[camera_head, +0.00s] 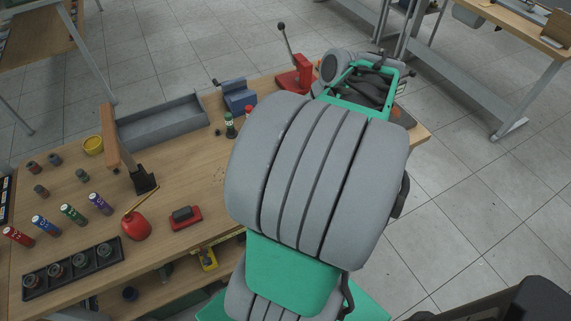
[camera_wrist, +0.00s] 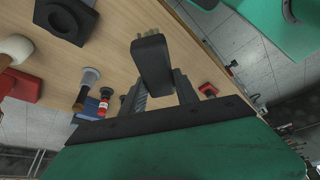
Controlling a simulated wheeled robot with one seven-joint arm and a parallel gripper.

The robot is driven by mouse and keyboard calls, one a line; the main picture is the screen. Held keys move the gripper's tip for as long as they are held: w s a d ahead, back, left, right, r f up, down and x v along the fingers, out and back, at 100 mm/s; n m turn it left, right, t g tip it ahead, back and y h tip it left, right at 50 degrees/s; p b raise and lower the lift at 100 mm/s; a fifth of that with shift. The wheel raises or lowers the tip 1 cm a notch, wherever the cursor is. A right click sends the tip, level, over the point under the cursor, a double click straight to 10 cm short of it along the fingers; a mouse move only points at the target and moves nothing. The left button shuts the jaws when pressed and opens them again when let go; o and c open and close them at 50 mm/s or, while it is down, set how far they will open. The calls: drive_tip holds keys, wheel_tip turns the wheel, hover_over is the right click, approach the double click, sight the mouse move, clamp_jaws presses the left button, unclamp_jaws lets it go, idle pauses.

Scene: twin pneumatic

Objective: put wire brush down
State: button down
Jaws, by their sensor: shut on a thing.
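The wire brush (camera_wrist: 152,62) is in my gripper (camera_wrist: 160,92) in the wrist view. Its black handle end points toward the camera and pale brass bristles show just past it. The two dark fingers are shut on it, one at each side. The brush appears to be over the wooden workbench (camera_wrist: 120,60); I cannot tell whether it touches the top. In the head view my arm covers the gripper and brush, and the bench top (camera_head: 75,235) shows to the left.
A grey tray (camera_head: 165,125), blue block (camera_head: 238,95) and red lever press (camera_head: 296,77) stand along the far edge. A red oil can (camera_head: 135,226), red stamp-like block (camera_head: 185,217) and several small cylinders stand left. Small bottles (camera_head: 230,124) stand close beside my arm.

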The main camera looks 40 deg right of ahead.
drive_tip(key=s+d+r+n, duration=0.2)
drive_tip(key=s+d+n, duration=0.1)
drive_tip(key=s, duration=0.5)
drive_tip(key=shift+g+y, duration=0.3)
drive_tip(key=shift+g, duration=0.1)
drive_tip(key=w+f, duration=0.3)
drive_tip(key=w, duration=0.1)
drive_tip(key=w+f+p, duration=0.1)
drive_tip(key=w+f, duration=0.3)
drive_tip(key=w, duration=0.1)
drive_tip(key=w+a+f+p, duration=0.1)
drive_tip(key=w+f, duration=0.2)
drive_tip(key=w, duration=0.2)
drive_tip(key=shift+w+a+f, duration=0.1)
drive_tip(key=shift+f, duration=0.2)
wheel_tip(320, 180, down, 2)
drive_tip(key=shift+f+p, duration=0.25)
drive_tip(key=shift+p, duration=0.25)
drive_tip(key=shift+f+b, duration=0.3)
drive_tip(key=shift+f, duration=0.1)
drive_tip(key=c, duration=0.9)
unclamp_jaws()
drive_tip(key=shift+r, duration=0.1)
